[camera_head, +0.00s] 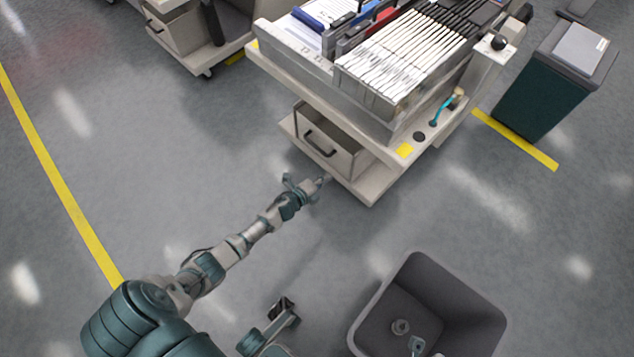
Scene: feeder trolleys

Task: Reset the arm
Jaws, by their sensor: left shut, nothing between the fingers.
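My left arm comes in from the lower left and stretches toward the feeder trolley (385,150). My left gripper (322,181) is at the end of this arm, shut and empty, close to the trolley's lower drawer (328,147) in the picture. I cannot tell whether it touches the trolley. The drawer has a dark handle. At the bottom, another dark and grey part beside my left arm shows, and I cannot tell what it is.
A dark open bin (440,275) with small items inside stands at the bottom right. A green bin (545,95) with a grey lid stands at the upper right. A second trolley (185,40) is at the top left. Yellow lines (62,185) mark the grey floor, which is clear at left.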

